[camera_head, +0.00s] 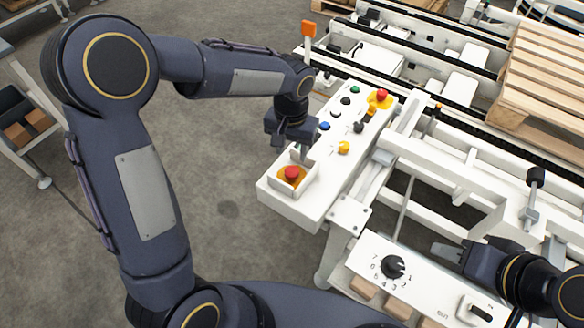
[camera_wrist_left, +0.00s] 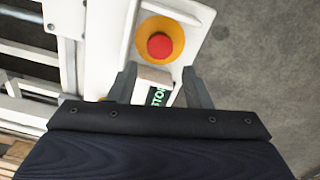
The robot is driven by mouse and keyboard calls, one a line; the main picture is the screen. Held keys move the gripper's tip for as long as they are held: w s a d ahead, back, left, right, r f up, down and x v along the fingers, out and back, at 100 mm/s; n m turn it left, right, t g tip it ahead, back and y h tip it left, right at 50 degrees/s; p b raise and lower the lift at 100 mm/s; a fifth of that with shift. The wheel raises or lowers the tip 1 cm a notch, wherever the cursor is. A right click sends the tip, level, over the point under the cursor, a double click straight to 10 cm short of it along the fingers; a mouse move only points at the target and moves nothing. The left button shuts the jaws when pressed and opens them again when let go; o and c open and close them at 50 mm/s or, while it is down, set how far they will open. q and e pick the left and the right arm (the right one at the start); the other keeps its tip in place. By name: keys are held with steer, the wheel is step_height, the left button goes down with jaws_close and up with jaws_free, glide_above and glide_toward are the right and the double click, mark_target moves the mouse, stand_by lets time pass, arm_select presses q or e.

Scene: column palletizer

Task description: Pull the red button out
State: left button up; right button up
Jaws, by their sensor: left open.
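A red button (camera_head: 291,173) sits on a yellow base inside a white guard at the near end of the white control panel (camera_head: 313,205). In the left wrist view the red button (camera_wrist_left: 160,46) is just beyond my fingertips, centred between them. My left gripper (camera_head: 299,152) points down beside the guard, behind the button; it also shows in the left wrist view (camera_wrist_left: 158,82), open with nothing between the fingers but a partly hidden STOP label (camera_wrist_left: 158,97). My right gripper (camera_head: 447,252) is at the lower right, above the machine; its finger opening is unclear.
A second red button (camera_head: 382,95) is at the panel's far end, with several coloured buttons and knobs between. A dial panel (camera_head: 394,267) lies at lower right. A wooden pallet (camera_head: 545,80) rests on the conveyor. The floor left of the panel is clear.

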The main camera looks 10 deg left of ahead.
mark_target(292, 171)
arm_select(q)
step_height(292, 171, down, 8)
stand_by(0.4)
steer(key=shift+c, duration=0.5)
